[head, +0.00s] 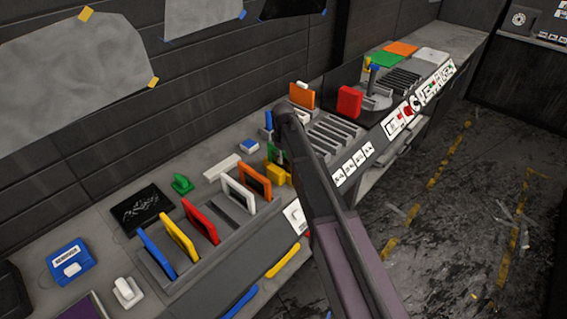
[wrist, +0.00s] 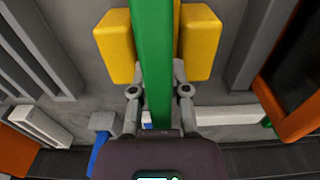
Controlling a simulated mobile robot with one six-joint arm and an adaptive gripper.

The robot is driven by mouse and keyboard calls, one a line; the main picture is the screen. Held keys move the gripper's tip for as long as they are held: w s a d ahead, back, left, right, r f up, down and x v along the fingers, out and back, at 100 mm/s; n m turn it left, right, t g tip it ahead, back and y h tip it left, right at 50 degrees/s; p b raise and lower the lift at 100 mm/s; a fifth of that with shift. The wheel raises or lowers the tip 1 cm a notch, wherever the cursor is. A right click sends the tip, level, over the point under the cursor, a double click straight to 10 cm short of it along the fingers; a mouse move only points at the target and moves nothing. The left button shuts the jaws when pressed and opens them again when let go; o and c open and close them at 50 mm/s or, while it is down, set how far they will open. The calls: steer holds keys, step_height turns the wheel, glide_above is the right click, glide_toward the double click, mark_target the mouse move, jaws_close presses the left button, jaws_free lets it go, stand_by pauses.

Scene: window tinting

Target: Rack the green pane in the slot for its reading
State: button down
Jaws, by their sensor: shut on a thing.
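The green pane (wrist: 152,60) is held edge-on between the fingers of my gripper (wrist: 158,92) in the wrist view. My gripper is shut on it. A yellow two-block fixture (wrist: 199,45) has one block on each side of the pane; I cannot tell whether they touch it. In the head view my arm hides most of the pane, and the yellow fixture (head: 276,176) shows beside the arm. A grey slotted rack (head: 333,133) lies just right of the arm, with several white label cards (head: 350,166) along its front; their markings are too small to read.
A grey rack (head: 232,212) on the left holds upright blue, yellow, red, white and orange-framed panes. An orange block (head: 302,96) and a red block (head: 349,102) stand behind the slotted rack. A black mat (head: 142,209) and blue box (head: 70,261) are further left.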

steer(key=shift+r, duration=0.2)
step_height(320, 180, up, 10)
steer(key=p, duration=1)
steer(key=shift+f, duration=0.2)
stand_by(0.6)
